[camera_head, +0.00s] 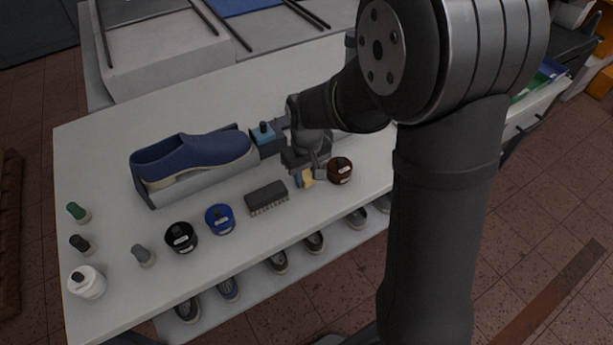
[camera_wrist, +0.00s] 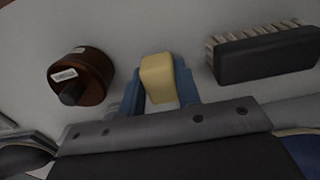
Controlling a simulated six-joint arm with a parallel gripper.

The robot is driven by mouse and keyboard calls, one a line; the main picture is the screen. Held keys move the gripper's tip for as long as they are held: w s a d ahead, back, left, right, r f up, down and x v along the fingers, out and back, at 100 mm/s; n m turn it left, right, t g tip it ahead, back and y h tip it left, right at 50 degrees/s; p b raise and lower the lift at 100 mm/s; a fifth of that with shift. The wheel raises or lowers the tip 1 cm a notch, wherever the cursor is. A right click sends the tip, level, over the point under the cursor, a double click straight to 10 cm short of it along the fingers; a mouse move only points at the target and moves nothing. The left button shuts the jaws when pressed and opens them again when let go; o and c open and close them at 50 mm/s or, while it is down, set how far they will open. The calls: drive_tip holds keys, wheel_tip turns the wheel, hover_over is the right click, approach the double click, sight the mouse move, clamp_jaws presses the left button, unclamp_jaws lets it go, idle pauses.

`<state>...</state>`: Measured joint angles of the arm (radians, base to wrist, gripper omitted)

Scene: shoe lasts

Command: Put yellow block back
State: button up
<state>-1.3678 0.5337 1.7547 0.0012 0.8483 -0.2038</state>
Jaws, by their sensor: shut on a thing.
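The yellow block (camera_wrist: 158,78) is between the two blue-grey fingers of my gripper (camera_wrist: 159,92) in the wrist view, and the fingers are shut on it. In the head view the yellow block (camera_head: 307,178) shows just below my gripper (camera_head: 308,174), low over the white table (camera_head: 290,237). I cannot tell whether the block touches the table. It sits between the dark brush (camera_head: 267,198) and the brown jar (camera_head: 340,170). My arm hides part of the table's right side.
A blue shoe (camera_head: 192,154) rests on a grey holder to the left, with a blue-topped box (camera_head: 265,135) beside it. Clear table lies between shoe and jars.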

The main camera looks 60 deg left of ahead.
sight(307, 174)
drive_tip(key=shift+f, duration=0.55)
drive_tip(key=shift+f, duration=0.15)
drive_tip(key=o, duration=0.9)
drive_tip(key=shift+o, duration=0.2)
wheel_tip(307, 174, up, 12)
wheel_tip(307, 174, down, 12)
drive_tip(key=shift+r, duration=2.05)
